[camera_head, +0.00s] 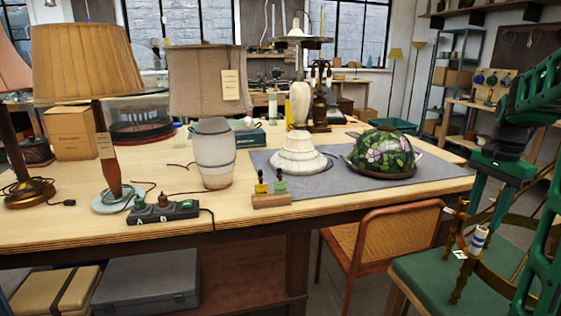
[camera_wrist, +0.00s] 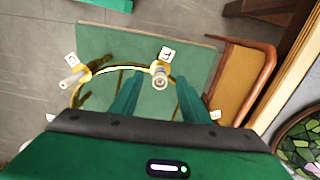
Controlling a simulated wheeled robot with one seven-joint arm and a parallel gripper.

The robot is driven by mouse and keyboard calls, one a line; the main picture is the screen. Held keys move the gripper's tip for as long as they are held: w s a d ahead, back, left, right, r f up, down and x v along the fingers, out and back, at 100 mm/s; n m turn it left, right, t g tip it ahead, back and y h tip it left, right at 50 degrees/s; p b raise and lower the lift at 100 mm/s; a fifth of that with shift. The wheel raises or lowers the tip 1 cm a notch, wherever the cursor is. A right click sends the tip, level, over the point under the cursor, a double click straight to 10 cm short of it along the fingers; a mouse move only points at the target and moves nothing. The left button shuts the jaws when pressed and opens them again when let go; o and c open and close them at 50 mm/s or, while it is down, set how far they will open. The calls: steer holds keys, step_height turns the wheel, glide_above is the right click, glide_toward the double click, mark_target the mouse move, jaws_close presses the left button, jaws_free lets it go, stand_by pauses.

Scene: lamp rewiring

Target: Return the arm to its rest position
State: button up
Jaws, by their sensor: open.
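My green arm comes in at the right of the head view. My gripper (camera_head: 487,205) points down over a green-topped surface (camera_head: 422,277). A brass lamp fixture (camera_head: 458,285) with small white tags stands there. In the wrist view, my gripper (camera_wrist: 160,77) has its two green fingers spread apart, with nothing held between them. A socket of the brass fixture (camera_wrist: 113,69) shows between and beyond the fingertips. I cannot tell how far below the fingertips it is.
The wooden workbench (camera_head: 330,205) holds a pleated lamp (camera_head: 87,62), a grey-shaded lamp (camera_head: 207,80), a power strip (camera_head: 163,212) and a stained-glass shade (camera_head: 384,152) on a grey mat. A cane chair (camera_head: 385,240) stands between bench and green surface.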

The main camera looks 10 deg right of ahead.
steer(key=s+a+f+n, duration=0.3)
steer(key=s+a+n, duration=0.2)
steer(key=s+a, duration=0.5)
steer(key=s+a+f+n, duration=0.4)
steer(key=s+a+n, duration=0.1)
steer(key=s+a, duration=0.5)
steer(key=shift+f, duration=0.2)
steer(key=shift+a, duration=0.1)
